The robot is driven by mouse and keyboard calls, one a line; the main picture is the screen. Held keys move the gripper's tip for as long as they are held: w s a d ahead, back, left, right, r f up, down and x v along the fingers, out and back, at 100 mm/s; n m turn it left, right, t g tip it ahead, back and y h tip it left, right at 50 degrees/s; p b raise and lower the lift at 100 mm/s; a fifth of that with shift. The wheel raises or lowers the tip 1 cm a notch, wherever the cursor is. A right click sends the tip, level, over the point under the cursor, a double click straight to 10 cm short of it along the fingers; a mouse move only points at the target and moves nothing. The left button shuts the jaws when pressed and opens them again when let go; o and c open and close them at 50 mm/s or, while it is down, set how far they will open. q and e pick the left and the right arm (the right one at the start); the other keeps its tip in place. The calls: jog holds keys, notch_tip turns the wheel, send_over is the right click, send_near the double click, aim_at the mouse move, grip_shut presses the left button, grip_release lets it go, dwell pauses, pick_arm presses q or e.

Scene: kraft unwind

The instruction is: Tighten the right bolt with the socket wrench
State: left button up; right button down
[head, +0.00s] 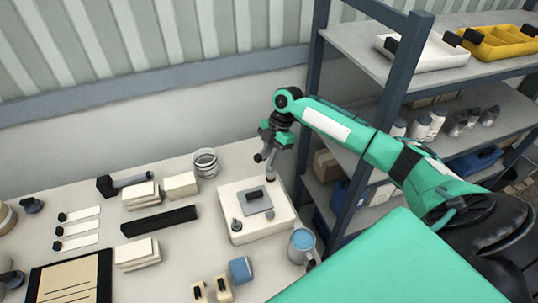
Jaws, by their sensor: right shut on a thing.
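My right gripper (271,142) comes in from the right and points down over the back of a pale block on the table. It is shut on the socket wrench (272,165), a grey tool with a dark end that hangs below the fingers. The wrench's lower end is over the back right part of the pale block (257,235); I cannot tell if it touches. A grey plate (258,201) lies on the block. A dark bolt-like piece (237,225) stands at its front left. The right bolt is not clearly seen. My left gripper is out of view.
A blue-topped mug (301,246) stands close to the block's right front. A wire coil (206,163), pale boxes (181,186) and a black bar (159,221) lie to the left. A shelf rack (309,100) stands behind my right arm.

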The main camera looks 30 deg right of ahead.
jog(key=shift+f, duration=0.6)
dwell(1.3)
jog(key=shift+r+m+p, duration=0.15)
jog(key=shift+m+p, duration=0.25)
jog(key=shift+p, duration=0.3)
jog(key=shift+m+t+p, duration=0.4)
jog(key=shift+m+p, duration=0.1)
jog(key=shift+m, duration=0.1)
jog(key=shift+w+f, duration=0.1)
jog(key=shift+f, duration=0.1)
